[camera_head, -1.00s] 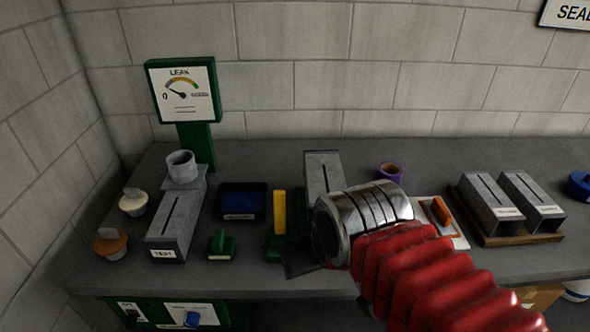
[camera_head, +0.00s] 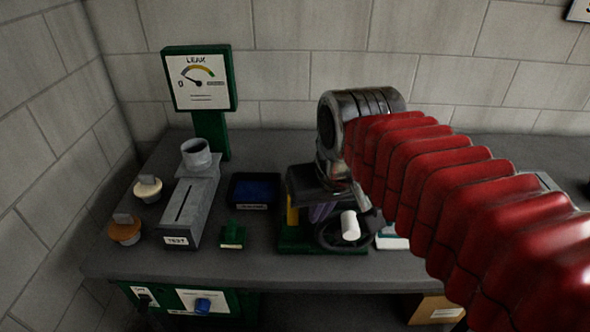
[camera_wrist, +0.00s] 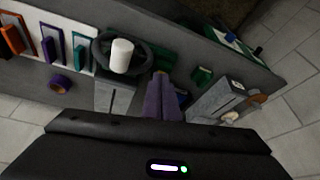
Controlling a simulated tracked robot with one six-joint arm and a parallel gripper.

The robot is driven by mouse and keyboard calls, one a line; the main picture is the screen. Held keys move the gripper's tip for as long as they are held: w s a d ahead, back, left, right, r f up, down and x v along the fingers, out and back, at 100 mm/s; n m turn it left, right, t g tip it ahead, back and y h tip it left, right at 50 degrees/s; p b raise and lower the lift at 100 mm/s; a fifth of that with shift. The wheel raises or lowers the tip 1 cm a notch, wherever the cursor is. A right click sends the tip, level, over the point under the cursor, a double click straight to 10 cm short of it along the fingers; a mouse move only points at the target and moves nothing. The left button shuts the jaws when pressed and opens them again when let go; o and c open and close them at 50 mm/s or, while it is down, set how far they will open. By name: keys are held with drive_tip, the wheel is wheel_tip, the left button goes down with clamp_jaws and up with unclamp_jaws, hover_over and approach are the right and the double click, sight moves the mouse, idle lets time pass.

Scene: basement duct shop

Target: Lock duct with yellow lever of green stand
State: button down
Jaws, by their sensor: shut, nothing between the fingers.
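The green stand (camera_head: 292,247) sits near the bench's front edge. Its upright yellow lever (camera_head: 292,214) shows only as a narrow strip beside my gripper. My gripper (camera_head: 322,212) points down over the stand, fingers shut and empty. In the wrist view the purplish fingers (camera_wrist: 162,98) are together and cover the lever area. The head view shows the white knob (camera_head: 350,225) right of my gripper. I cannot tell whether my fingers touch the lever.
A purple ring (camera_wrist: 60,84) lies on the other side. Bare bench lies in front.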

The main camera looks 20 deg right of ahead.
drive_tip(key=w+d+m+g, duration=0.1)
drive_tip(key=w+d+g, duration=0.1)
drive_tip(key=w, duration=1)
drive_tip(key=w+d+m+g, duration=0.1)
drive_tip(key=w+d+g, duration=0.1)
drive_tip(key=w, duration=1.1)
drive_tip(key=shift+w+r+m+g, duration=0.3)
drive_tip(key=shift+r+m+g, duration=0.1)
drive_tip(key=shift+g, duration=0.4)
drive_tip(key=shift+f, duration=0.1)
drive_tip(key=s+a+f, duration=0.1)
drive_tip(key=s+f, duration=0.3)
drive_tip(key=f, duration=0.4)
drive_tip(key=shift+s+a, duration=0.25)
